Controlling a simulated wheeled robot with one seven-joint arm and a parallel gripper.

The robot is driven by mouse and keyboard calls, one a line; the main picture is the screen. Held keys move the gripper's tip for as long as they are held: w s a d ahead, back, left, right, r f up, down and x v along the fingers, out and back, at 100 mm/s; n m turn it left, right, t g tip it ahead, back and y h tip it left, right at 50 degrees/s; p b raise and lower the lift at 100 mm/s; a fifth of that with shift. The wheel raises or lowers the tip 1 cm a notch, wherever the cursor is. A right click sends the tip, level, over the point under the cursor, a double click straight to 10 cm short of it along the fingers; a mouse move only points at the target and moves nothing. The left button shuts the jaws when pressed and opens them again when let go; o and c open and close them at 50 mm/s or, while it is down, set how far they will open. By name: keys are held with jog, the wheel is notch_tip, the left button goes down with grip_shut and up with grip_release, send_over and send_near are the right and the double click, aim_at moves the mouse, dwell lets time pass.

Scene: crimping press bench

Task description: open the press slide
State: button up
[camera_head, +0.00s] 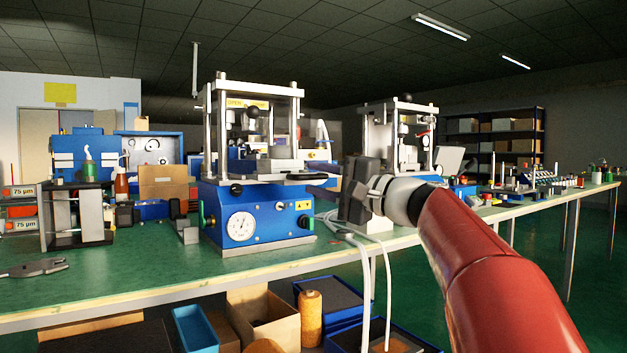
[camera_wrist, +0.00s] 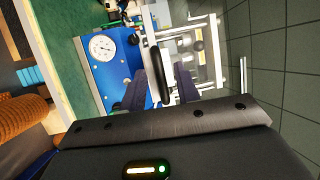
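The near press (camera_head: 258,215) has a blue base with a round gauge and a metal frame with posts on top. Its slide (camera_head: 278,166) is a grey plate at the foot of the frame, with a dark handle (camera_head: 305,176) at its front right. In the wrist view the handle (camera_wrist: 157,75) is a black bar across the front of the frame. My gripper (camera_head: 322,191) comes in from the right, just in front of the handle. In the wrist view my gripper (camera_wrist: 162,78) has its fingers apart, one on each side of the bar. Contact cannot be told.
A second press (camera_head: 398,140) stands behind my wrist. White hoses (camera_head: 360,245) hang over the front edge of the green bench (camera_head: 130,285). A cardboard box (camera_head: 163,182) and a small black stand (camera_head: 75,215) are to the left. The bench's front left is mostly clear.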

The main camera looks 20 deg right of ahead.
jog(key=v, duration=0.6)
jog(key=s+a+f+n+g+h, duration=0.1)
jog(key=s+a+f+g+h, duration=0.3)
jog(key=f, duration=0.6)
jog(key=s+a+f+n+g+h, duration=0.1)
jog(key=s+a+f+n+g, duration=0.1)
jog(key=s+a+f, duration=0.6)
jog(key=s+d+f+n+g+h, duration=0.2)
jog(key=s+f+n+h, duration=0.15)
jog(key=s+f, duration=0.45)
jog(key=s+d+f+n+g+h, duration=0.1)
jog(key=s+d+f+n+h, duration=0.25)
jog(key=f, duration=0.95)
notch_tip(320, 180, up, 12)
jog(key=s+m+h+p, duration=0.1)
jog(key=s+p, duration=0.1)
jog(key=p, duration=1)
